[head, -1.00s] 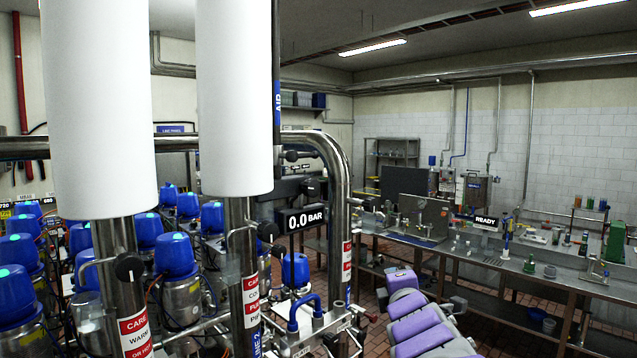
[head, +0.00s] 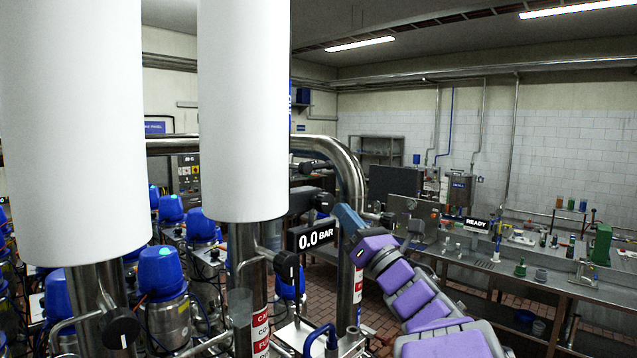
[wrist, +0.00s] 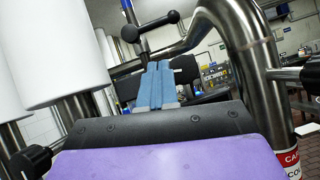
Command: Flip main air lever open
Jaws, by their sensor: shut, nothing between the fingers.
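A dark lever with round black knobs (wrist: 150,26) shows at the top of the wrist view, just beyond my fingertips; I take it for the main air lever. In the head view a dark handle (head: 313,166) sits by the bent steel pipe, probably the same lever. My gripper (wrist: 158,66) is shut and empty, its two blue fingers together and pointing up toward the lever. In the head view my gripper (head: 338,209) is beside the display reading 0.0 BAR (head: 316,236). I cannot tell whether the fingertips touch the lever.
The thick bent steel pipe (head: 352,170) stands close to my gripper. Two large white cylinders (head: 243,110) block much of the head view's left. Several blue-capped units (head: 162,271) stand behind them. A long workbench (head: 540,285) runs along the right.

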